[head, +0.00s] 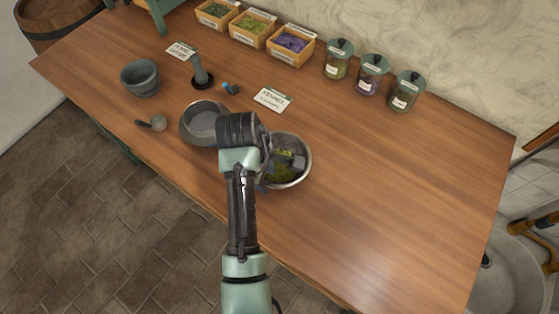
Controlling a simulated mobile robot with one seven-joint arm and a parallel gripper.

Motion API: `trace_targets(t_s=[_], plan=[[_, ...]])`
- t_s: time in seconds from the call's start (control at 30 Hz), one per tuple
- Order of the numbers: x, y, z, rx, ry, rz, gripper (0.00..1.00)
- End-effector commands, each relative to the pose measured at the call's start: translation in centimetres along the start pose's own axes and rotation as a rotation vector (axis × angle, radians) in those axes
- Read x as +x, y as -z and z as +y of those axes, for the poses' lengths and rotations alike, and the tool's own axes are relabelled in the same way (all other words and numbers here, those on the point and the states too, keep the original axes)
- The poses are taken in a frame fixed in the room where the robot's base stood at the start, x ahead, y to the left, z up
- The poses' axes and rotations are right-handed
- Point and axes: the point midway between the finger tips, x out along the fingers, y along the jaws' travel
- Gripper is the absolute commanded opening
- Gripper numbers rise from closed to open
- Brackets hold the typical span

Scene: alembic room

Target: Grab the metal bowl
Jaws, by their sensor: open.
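The metal bowl (303,165) is on the wooden table, right of the middle front edge, with green leafy bits inside. My gripper (282,163) is over the left part of the bowl, its fingers small and partly hidden by the wrist. The jaws look open. I cannot tell whether a finger touches the bowl's rim. My arm hides the bowl's left edge.
A grey stone dish (190,127) sits just left of my wrist. Jars (371,77) and wooden boxes (291,46) line the back. The table's right side is clear.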

Motion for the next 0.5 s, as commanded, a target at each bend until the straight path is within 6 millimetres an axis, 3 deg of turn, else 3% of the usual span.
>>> trace_targets(t_s=[0.23,0.5], plan=[[3.5,0.2,0.0,0.0,0.003,-0.001,0.47],[4.2,0.2,0.0,0.0,0.0,0.001,0.47]])
